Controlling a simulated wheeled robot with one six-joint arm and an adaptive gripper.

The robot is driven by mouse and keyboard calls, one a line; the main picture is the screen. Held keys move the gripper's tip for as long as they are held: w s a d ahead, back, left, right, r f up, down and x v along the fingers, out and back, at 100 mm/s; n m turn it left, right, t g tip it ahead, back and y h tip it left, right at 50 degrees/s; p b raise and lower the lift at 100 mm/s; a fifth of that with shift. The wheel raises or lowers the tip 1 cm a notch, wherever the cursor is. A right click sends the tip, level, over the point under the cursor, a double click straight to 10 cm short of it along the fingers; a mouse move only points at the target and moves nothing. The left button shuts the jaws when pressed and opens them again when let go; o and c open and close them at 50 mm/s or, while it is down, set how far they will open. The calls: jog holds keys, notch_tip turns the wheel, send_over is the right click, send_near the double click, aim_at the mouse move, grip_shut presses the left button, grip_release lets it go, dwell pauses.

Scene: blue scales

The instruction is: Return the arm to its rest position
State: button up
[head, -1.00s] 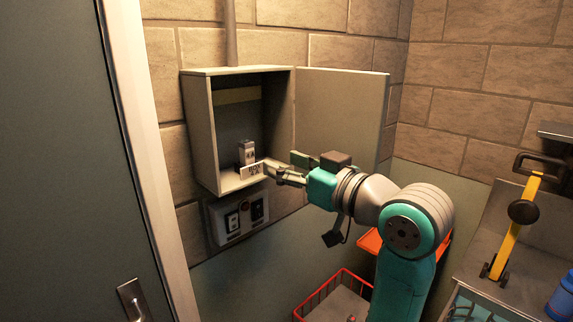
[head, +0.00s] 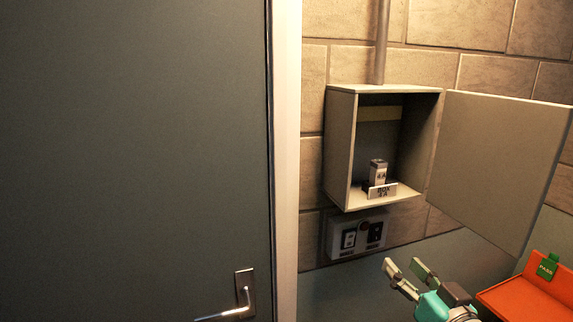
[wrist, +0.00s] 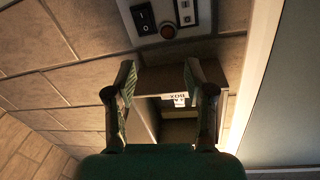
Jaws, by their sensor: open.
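My gripper (head: 405,272) is open and empty in the lower right of the head view, below and in front of the wall box. My teal arm runs out of the picture at the bottom. In the wrist view my gripper (wrist: 160,95) shows its two fingers spread apart with nothing between them. The open grey wall box (head: 338,150) holds a small block marked 4A (head: 378,172) and a plate reading BOX 4A (head: 383,191) at its front edge. The plate also shows in the wrist view (wrist: 178,98), between the fingers but farther off.
The box's door (head: 500,160) stands wide open to the right, above my gripper. A switch panel (head: 358,236) is under the box. An orange tray (head: 530,298) with a green PASS tag (head: 547,266) is at lower right. A grey door (head: 130,150) fills the left.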

jog(key=s+a+f+m+g+h, duration=0.1)
jog(key=s+f+h, duration=0.1)
jog(key=s+f, duration=0.75)
jog(key=s+a+f+m+h, duration=0.15)
jog(key=s+f, duration=0.45)
jog(key=f, duration=0.7)
jog(key=s+f+n, duration=0.1)
jog(key=s+f, duration=0.1)
jog(key=s, duration=1.1)
jog(key=s+a+f+n+g, duration=0.1)
jog(key=s+f, duration=0.1)
jog(key=s, duration=1.1)
jog(key=shift+s+f+g, duration=0.15)
jog(key=shift+f+g, duration=0.15)
